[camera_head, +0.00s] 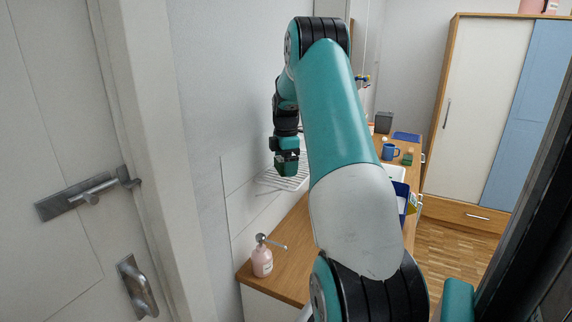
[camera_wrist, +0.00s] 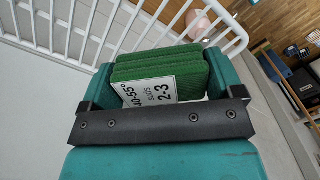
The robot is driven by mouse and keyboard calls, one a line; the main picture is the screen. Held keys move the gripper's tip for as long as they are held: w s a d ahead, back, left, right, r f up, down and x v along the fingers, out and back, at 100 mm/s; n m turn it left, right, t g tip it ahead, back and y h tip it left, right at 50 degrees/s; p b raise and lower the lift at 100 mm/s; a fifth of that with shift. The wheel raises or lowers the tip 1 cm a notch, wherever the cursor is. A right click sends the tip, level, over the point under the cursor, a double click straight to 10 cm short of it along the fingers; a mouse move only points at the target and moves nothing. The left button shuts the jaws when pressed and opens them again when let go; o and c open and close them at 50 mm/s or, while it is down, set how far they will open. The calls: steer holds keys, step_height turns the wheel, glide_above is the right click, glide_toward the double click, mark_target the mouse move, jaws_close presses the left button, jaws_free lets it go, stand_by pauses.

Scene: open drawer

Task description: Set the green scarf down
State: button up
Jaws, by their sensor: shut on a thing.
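The green scarf (camera_wrist: 158,72) is a folded, layered green bundle with a white printed label in the wrist view. My gripper (camera_wrist: 160,88) is shut on it, with one finger on each side. In the head view my gripper (camera_head: 287,163) hangs above a white wire rack (camera_head: 283,180) by the wall. The scarf is too small and dark to make out clearly there. In the wrist view the white rack's bars (camera_wrist: 130,28) show beyond the scarf, which looks held above them; I cannot tell the gap.
A pink soap bottle (camera_head: 262,260) stands on the wooden counter (camera_head: 290,235) near the front. A blue mug (camera_head: 390,152) stands farther back. A door with metal handles (camera_head: 92,196) is at left, and a tall wardrobe (camera_head: 480,110) at right.

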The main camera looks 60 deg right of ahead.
steer(key=shift+f, duration=0.6)
steer(key=o, duration=0.7)
steer(key=shift+f, duration=0.1)
step_height(320, 180, up, 12)
steer(key=shift+f+b, duration=0.15)
steer(key=shift+b, duration=1.05)
steer(key=shift+r, duration=0.3)
